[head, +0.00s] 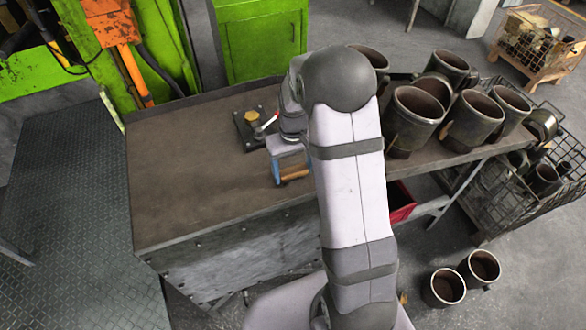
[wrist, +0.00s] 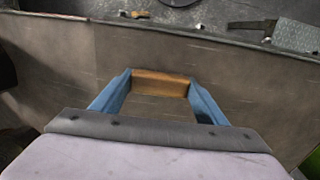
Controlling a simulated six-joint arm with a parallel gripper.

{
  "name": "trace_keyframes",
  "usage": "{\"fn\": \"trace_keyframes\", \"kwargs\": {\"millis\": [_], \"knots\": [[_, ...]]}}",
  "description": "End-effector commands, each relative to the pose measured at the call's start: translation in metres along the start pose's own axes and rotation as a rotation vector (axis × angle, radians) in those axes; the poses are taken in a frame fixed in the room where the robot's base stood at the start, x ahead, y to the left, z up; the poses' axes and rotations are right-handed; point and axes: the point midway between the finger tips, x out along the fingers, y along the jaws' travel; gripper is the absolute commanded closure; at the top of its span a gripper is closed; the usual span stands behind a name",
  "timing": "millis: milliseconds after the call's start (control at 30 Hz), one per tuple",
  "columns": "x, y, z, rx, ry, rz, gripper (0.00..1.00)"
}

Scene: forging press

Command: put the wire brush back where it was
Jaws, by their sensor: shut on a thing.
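My gripper (head: 289,170) has two blue fingers and is over the brown bench top (head: 190,180), toward the bench's front edge. It is shut on a wooden piece, which I take to be the wire brush (head: 295,174). The brush also shows in the wrist view (wrist: 160,84) as a wooden bar lying crosswise between the blue fingers. I see no bristles in either view. I cannot tell whether the brush touches the bench or hangs just above it.
A dark plate with a yellow knob and red-tipped lever (head: 254,128) lies behind my gripper. Several metal sleeves (head: 414,115) crowd the bench's right side. The bench's left part is clear. A wire basket (head: 500,195) and two sleeves (head: 443,287) stand on the floor at right.

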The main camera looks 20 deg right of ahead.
Motion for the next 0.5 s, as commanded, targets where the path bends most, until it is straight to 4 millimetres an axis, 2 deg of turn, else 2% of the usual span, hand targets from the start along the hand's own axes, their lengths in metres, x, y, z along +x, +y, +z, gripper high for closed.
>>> {"fn": "trace_keyframes", "kwargs": {"millis": [167,200,267,500], "knots": [[0.0039,0.0000,-0.0001,0.000,0.000,0.000,0.57],[0.0032,0.0000,-0.0001,0.000,0.000,0.000,0.26],[0.0030,0.0000,0.0000,0.000,0.000,0.000,0.15],[0.0028,0.0000,0.0000,0.000,0.000,0.000,0.15]]}}
